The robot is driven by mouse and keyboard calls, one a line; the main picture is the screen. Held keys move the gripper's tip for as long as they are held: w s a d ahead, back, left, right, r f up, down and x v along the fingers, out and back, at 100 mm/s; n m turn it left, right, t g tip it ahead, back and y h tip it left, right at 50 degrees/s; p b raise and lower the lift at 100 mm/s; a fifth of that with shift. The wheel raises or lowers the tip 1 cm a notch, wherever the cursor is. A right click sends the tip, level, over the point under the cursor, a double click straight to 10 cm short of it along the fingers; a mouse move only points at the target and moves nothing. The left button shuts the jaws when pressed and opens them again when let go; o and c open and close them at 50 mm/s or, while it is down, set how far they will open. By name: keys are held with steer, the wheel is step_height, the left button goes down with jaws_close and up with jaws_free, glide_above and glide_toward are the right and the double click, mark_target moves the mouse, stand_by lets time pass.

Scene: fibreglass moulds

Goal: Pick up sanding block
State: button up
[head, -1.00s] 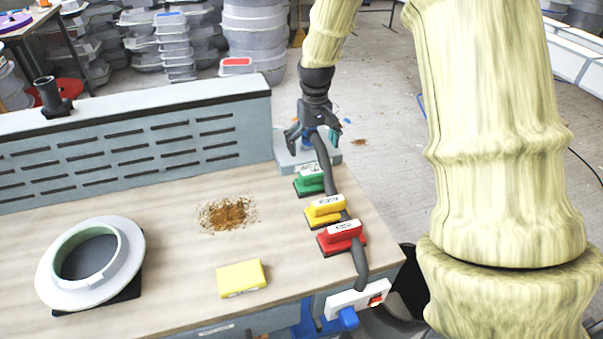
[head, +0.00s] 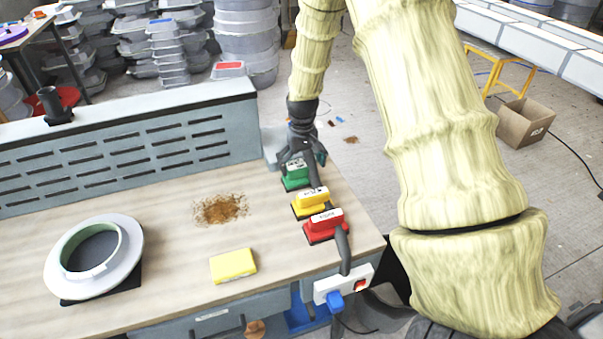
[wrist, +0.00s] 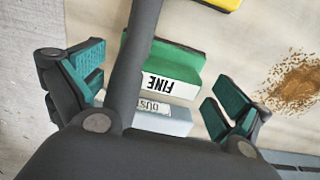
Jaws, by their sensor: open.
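The green sanding block (head: 295,178) sits on the right part of the bench, beside the yellow sanding block (head: 310,204) and the red sanding block (head: 325,226). In the wrist view the green block (wrist: 181,62) carries a white label reading FINE. My gripper (head: 307,158) is open and empty, above the far side of the green block. In the wrist view its fingers (wrist: 155,88) stand apart on either side of the block's labelled end. A dark hose (wrist: 138,50) crosses in front and hides part of the green block.
A pale grey box (wrist: 160,120) with a partly hidden label lies beside the green block. The hose runs past the blocks to a white power strip (head: 342,284). A yellow pad (head: 233,266), brown dust (head: 220,209) and a round mould (head: 72,288) lie on the bench (head: 165,250).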

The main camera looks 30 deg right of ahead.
mark_target(301, 166)
steer(key=shift+f, duration=0.25)
steer(key=shift+w+f, duration=0.55)
steer(key=shift+f, duration=0.15)
steer(key=shift+s+r, duration=0.3)
steer(key=c, duration=1)
steer(key=shift+o, duration=0.2)
steer(key=shift+w+r+b, duration=0.2)
steer(key=shift+r+b, duration=0.1)
steer(key=shift+r, duration=0.25)
steer(key=shift+s+r+b, duration=0.1)
steer(key=shift+r+b, duration=1.1)
steer(key=shift+r, duration=3.2)
